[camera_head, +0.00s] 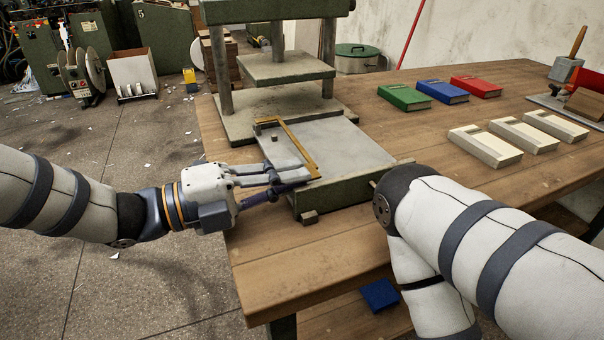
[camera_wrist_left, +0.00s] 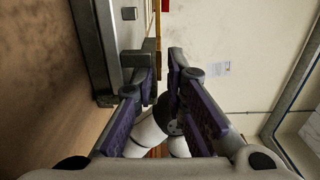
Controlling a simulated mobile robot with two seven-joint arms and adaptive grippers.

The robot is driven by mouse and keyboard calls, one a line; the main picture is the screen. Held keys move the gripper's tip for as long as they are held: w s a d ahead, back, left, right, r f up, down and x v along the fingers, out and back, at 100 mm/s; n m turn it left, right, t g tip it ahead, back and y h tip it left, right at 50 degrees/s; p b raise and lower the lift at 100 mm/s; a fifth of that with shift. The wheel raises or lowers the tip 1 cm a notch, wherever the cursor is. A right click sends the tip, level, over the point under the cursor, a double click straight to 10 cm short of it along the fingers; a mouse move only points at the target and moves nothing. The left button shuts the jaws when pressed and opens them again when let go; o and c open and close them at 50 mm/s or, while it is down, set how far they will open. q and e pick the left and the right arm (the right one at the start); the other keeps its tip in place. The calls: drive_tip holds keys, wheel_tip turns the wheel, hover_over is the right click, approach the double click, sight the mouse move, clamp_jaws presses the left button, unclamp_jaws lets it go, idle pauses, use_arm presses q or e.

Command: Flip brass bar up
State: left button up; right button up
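The brass bar (camera_head: 297,149) is a thin angled strip lying low along the grey plate (camera_head: 345,148) of the feeder. In the left wrist view a short length of the bar (camera_wrist_left: 158,30) shows beyond the fingertips. My left gripper (camera_head: 300,176) reaches in from the left at the near end of the bar. In the wrist view its fingers (camera_wrist_left: 163,68) stand apart with a narrow gap and nothing clearly between them. I cannot tell whether a finger touches the bar. My right arm crosses the lower right; its gripper is out of view.
A green press (camera_head: 290,70) stands behind the plate. Green (camera_head: 404,97), blue (camera_head: 443,91) and red (camera_head: 476,86) books lie at the back of the wooden table (camera_head: 285,262). Several cream blocks (camera_head: 485,146) lie at right. A small block (camera_head: 310,217) sits by the feeder's front corner.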

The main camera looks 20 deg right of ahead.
use_arm(q)
drive_tip(key=shift+d, duration=1)
clamp_jaws()
drive_tip(key=shift+w+f+h, duration=0.1)
drive_tip(key=shift+f+h, duration=0.2)
drive_tip(key=shift+h+b, duration=0.3)
drive_tip(key=shift+b, duration=0.2)
drive_tip(key=shift+r, duration=0.35)
